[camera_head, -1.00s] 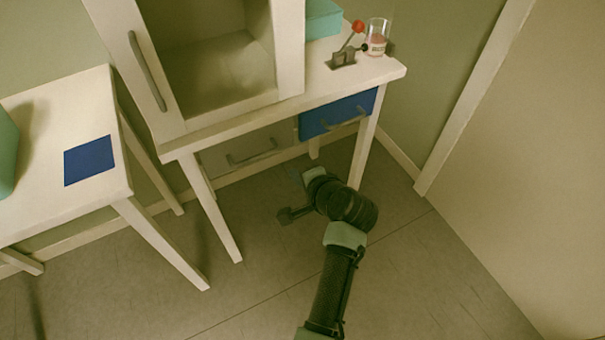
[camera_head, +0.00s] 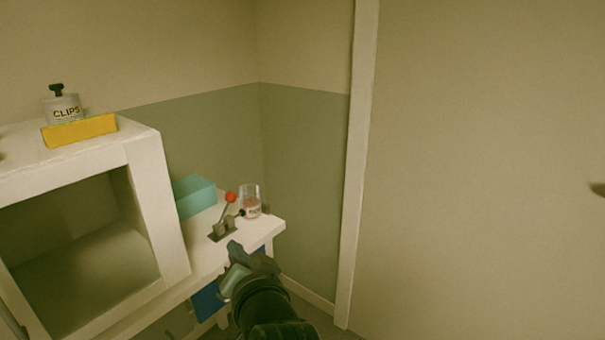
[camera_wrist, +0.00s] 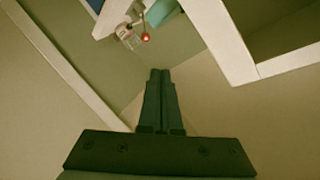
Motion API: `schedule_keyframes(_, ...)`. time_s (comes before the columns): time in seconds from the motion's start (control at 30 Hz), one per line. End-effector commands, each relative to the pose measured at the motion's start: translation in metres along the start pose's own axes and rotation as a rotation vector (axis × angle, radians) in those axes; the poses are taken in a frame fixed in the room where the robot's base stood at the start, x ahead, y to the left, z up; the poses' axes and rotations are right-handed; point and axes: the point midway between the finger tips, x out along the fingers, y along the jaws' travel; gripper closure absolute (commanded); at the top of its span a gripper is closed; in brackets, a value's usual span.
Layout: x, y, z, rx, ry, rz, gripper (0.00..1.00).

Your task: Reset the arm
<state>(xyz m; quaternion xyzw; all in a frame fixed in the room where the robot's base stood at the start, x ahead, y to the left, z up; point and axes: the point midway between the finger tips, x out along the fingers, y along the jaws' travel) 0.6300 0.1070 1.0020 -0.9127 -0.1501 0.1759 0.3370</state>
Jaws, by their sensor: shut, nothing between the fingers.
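My gripper (camera_head: 250,260) is raised in front of the right end of the white table (camera_head: 262,234) in the head view. In the wrist view its two fingers (camera_wrist: 160,75) are together with nothing between them. In the head view the gripper covers part of the table's front edge and the blue drawer (camera_head: 207,301). It looks close to the table, but I cannot tell the exact gap.
A red-knobbed lever (camera_head: 229,198), a glass jar (camera_head: 250,203) and a teal box (camera_head: 195,196) stand on the table. An open white cabinet (camera_head: 150,190) is left, with a clips jar (camera_head: 63,108) and yellow box (camera_head: 80,131) on top. A door (camera_head: 480,170) is right.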

Motion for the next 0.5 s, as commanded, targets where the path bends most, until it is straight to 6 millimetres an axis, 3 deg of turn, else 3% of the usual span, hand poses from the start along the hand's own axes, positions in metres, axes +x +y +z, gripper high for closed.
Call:
schedule_keyframes(0.03,-0.014,-0.019,-0.034,-0.079,0.097,-0.021,1.00)
schedule_keyframes(0.2,-0.080,-0.079,-0.130,-0.342,0.425,-0.055,1.00)
schedule_keyframes(0.37,-0.167,-0.135,-0.197,-0.566,0.743,-0.049,1.00)
schedule_keyframes(0.5,-0.258,-0.181,-0.232,-0.741,1.031,-0.015,1.00)
